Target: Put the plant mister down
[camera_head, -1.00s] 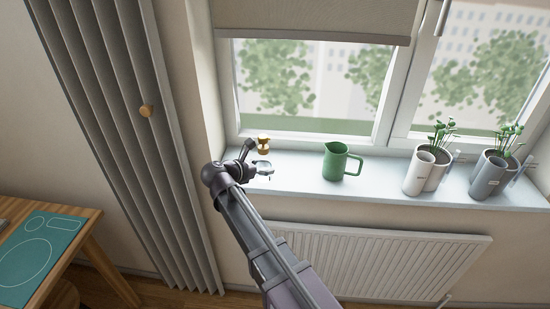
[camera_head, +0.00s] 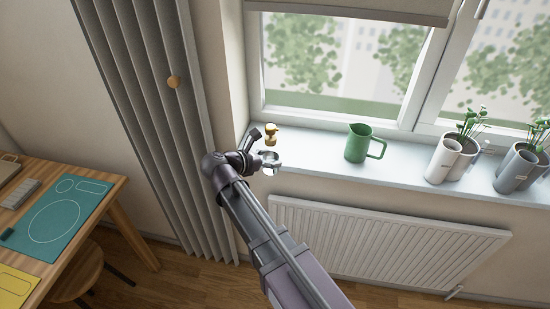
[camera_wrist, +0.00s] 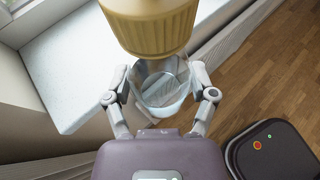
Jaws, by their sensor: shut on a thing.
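The plant mister has a ribbed brass-coloured top (camera_head: 271,134) and a clear glass body. In the wrist view, the brass top (camera_wrist: 148,25) fills the upper middle, with the glass body (camera_wrist: 160,88) below it. My gripper (camera_wrist: 162,92) is shut on the glass body, one finger on each side. In the head view, my gripper (camera_head: 268,162) holds the mister roughly upright near the left end of the white windowsill (camera_head: 310,150). In the wrist view, the sill (camera_wrist: 75,75) lies to the left of the glass. I cannot tell any gap between mister and sill.
A green jug (camera_head: 358,144) stands on the sill to the right. Farther right are white (camera_head: 445,160) and grey (camera_head: 518,170) plant pots. A radiator (camera_head: 390,245) is below the sill. A tall ribbed panel (camera_head: 150,120) stands left; a wooden desk (camera_head: 100,215) is at lower left.

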